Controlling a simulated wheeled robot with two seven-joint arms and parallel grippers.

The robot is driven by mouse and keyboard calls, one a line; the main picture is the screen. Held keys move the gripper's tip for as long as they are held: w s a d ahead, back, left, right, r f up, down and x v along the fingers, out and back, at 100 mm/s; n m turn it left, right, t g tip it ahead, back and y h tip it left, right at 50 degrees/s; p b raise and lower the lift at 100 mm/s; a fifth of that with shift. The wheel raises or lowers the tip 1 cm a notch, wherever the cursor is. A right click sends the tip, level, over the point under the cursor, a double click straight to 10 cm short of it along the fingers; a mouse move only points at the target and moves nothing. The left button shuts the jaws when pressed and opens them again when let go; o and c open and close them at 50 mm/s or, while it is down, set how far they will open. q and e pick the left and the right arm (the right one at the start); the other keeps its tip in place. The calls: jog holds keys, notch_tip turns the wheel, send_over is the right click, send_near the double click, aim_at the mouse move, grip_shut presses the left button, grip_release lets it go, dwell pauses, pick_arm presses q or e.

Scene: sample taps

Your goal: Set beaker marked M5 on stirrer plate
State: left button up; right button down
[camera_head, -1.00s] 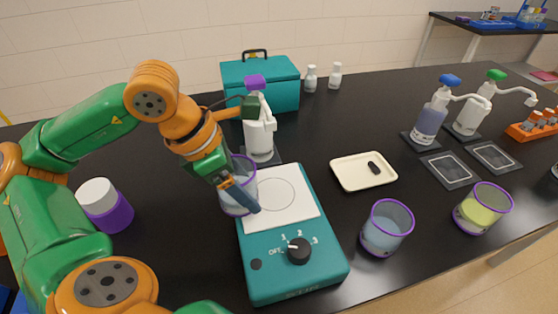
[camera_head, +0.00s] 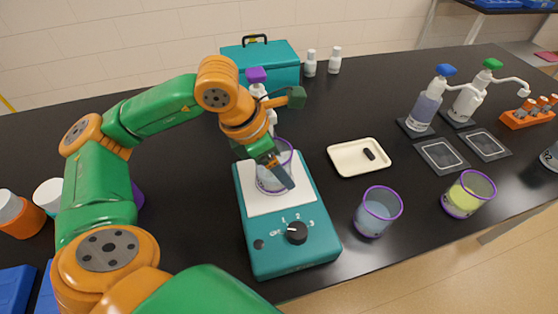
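A clear beaker with a purple rim (camera_head: 268,180) is at my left gripper (camera_head: 282,172), over the white top of the teal stirrer plate (camera_head: 288,242). The gripper's fingers are at the beaker's right side and wall, and they look closed on it. The beaker looks upright. I cannot tell whether its base touches the plate, and no M5 mark is readable. Two more purple-rimmed beakers stand to the right, one with pale blue liquid (camera_head: 378,212) and one with yellow-green liquid (camera_head: 468,194). My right gripper is not in view.
A purple-capped pump bottle (camera_head: 257,78) stands behind the plate, partly hidden by my arm. A cream tray (camera_head: 345,160) with a small black bar lies right of the plate. Pump bottles (camera_head: 427,105) stand further right. A teal case (camera_head: 283,60) is at the back.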

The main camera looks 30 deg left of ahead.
pick_arm(q)
jog(key=shift+f, duration=0.2)
jog(key=o, duration=1.3)
jog(key=shift+r, duration=0.35)
jog(key=p+v, duration=0.2)
jog(key=v, duration=0.9)
jog(key=shift+s+r, duration=0.1)
jog(key=shift+r, duration=0.3)
